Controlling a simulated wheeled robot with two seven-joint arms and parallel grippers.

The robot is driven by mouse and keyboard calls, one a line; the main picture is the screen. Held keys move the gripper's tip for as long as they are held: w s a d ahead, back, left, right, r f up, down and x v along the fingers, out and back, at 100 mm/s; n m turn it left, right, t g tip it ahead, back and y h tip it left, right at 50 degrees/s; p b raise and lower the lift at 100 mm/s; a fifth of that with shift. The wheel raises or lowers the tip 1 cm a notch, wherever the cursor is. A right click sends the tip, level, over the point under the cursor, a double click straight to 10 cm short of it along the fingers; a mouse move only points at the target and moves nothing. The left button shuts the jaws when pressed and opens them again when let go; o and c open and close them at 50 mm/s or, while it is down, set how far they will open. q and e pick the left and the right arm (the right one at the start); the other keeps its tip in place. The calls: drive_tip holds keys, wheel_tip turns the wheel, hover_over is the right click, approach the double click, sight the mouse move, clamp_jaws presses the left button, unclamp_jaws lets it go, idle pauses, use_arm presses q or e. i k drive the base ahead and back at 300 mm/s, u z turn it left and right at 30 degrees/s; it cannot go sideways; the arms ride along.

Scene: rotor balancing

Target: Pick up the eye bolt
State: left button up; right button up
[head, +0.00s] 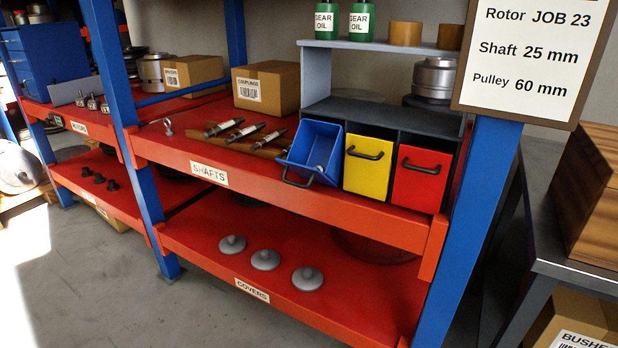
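A small grey metal piece with a ring-shaped top, which looks like the eye bolt (168,127), is on the upper red shelf (200,152). It is near the shelf's left end, just right of the blue upright. It appears to stand upright, clear of the shafts to its right. Neither of my grippers is in the head view.
Several shafts (246,133) lie on a wooden holder right of it. A tilted-out blue bin (310,150), a yellow bin (367,165) and a red bin (420,180) stand further right. Blue uprights (128,110) frame the shelf; cardboard boxes (267,87) stand behind.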

sight(169, 133)
drive_tip(key=u, duration=1)
drive_tip(key=k, duration=1.25)
drive_tip(key=u, duration=1.15)
drive_tip(key=i, duration=3.5)
drive_tip(key=z, duration=0.4)
drive_tip(key=i, duration=2.2)
drive_tip(key=z, duration=1.85)
drive_tip(key=i, duration=1)
drive_tip(key=z, duration=1.15)
